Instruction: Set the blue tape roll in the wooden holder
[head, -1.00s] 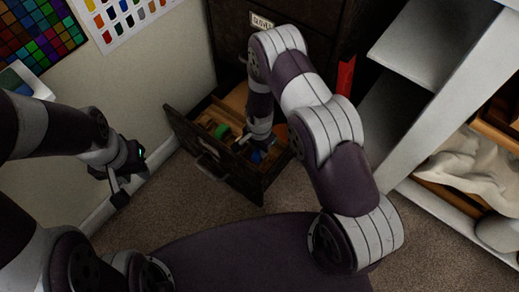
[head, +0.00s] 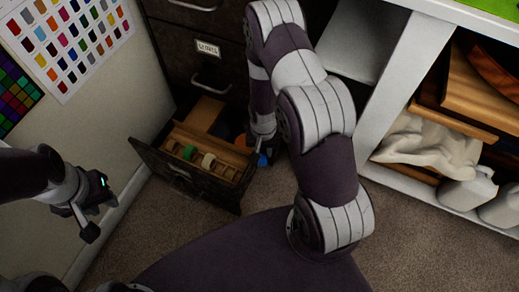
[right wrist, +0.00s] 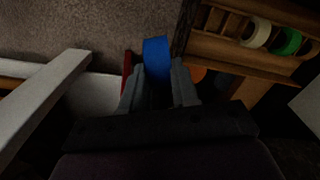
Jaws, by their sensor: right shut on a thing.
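My right gripper (right wrist: 158,88) is shut on the blue tape roll (right wrist: 155,58), which stands edge-on between the fingers. In the head view the blue tape roll (head: 262,160) shows small below my right gripper (head: 262,148), just right of the open drawer. The wooden holder (right wrist: 222,47) is inside the drawer, to the right of the roll in the right wrist view. It carries a cream roll (right wrist: 256,32) and a green roll (right wrist: 288,41). My left gripper (head: 89,232) hangs at the left, away from the drawer; its finger opening is unclear.
The open drawer (head: 185,180) belongs to a dark cabinet (head: 175,50). An orange thing (head: 241,141) lies at the drawer's right rear. A white shelf unit (head: 385,95) stands to the right. Carpet (head: 190,220) in front of the drawer is clear.

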